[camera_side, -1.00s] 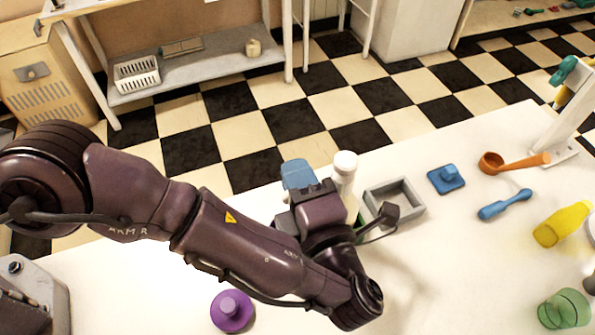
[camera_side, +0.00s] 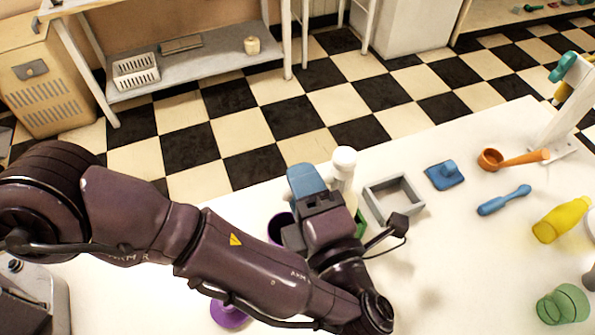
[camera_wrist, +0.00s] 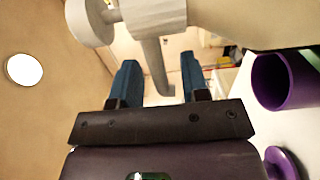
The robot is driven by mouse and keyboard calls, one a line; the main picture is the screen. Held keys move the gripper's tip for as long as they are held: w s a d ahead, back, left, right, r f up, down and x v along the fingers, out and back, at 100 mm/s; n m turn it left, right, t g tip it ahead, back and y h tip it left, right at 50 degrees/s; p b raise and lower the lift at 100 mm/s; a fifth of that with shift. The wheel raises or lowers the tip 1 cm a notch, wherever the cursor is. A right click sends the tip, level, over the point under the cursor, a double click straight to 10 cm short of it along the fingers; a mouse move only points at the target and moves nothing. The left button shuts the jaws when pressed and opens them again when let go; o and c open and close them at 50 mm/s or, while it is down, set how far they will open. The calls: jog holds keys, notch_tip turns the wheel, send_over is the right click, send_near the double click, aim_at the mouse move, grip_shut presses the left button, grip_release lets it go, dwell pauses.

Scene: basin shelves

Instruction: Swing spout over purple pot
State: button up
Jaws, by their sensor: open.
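My gripper (camera_side: 306,180) is beside the white tap (camera_side: 344,165) in the side view. In the wrist view my gripper (camera_wrist: 159,78) has its two blue fingers apart. The tap's pale spout (camera_wrist: 155,65) reaches down into the gap between them, with no clear contact on either side. The purple pot (camera_wrist: 285,82) stands open to the right in the wrist view. In the side view the purple pot (camera_side: 275,228) shows only partly, behind my gripper. The spout's outlet over any pot cannot be made out, as my gripper hides that part.
A green pot (camera_side: 360,224) shows partly beside the tap. A purple lid (camera_side: 228,316) lies near my arm. The front middle of the counter is clear.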

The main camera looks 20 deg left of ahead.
notch_tip(320, 180, up, 7)
jog(key=s+d, duration=0.1)
jog(key=s, duration=0.1)
jog(key=shift+d, duration=0.4)
jog(key=shift+w, duration=0.1)
